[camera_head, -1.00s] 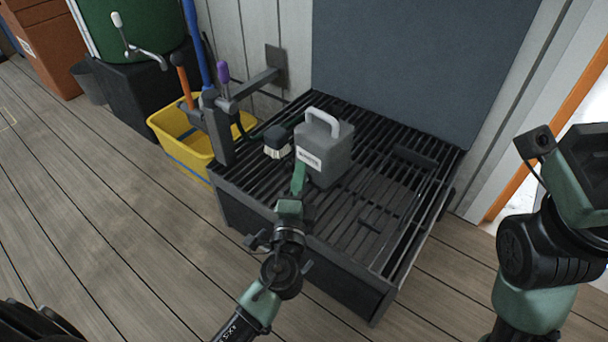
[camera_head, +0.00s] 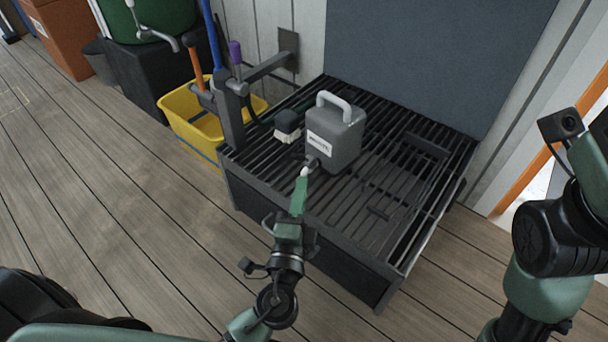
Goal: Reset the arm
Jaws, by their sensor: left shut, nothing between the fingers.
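My left gripper (camera_head: 303,180) is shut with nothing in it. It is over the front part of the black slatted grate (camera_head: 375,235), just in front of the grey jug (camera_head: 340,145). The jug stands upright with a pale handle on top and a white label. A small dark spout-like part (camera_head: 318,165) shows low on its front, close to my fingertips; I cannot tell whether they touch. My right arm stands at the right edge, and its fingers are out of the picture.
A dark brush with pale bristles (camera_head: 287,127) lies left of the jug. A grey post rack (camera_head: 230,115) holds blue, orange and purple handles beside a yellow bucket (camera_head: 190,115). A blue-grey panel (camera_head: 430,60) rises behind the grate. The wooden floor at left is clear.

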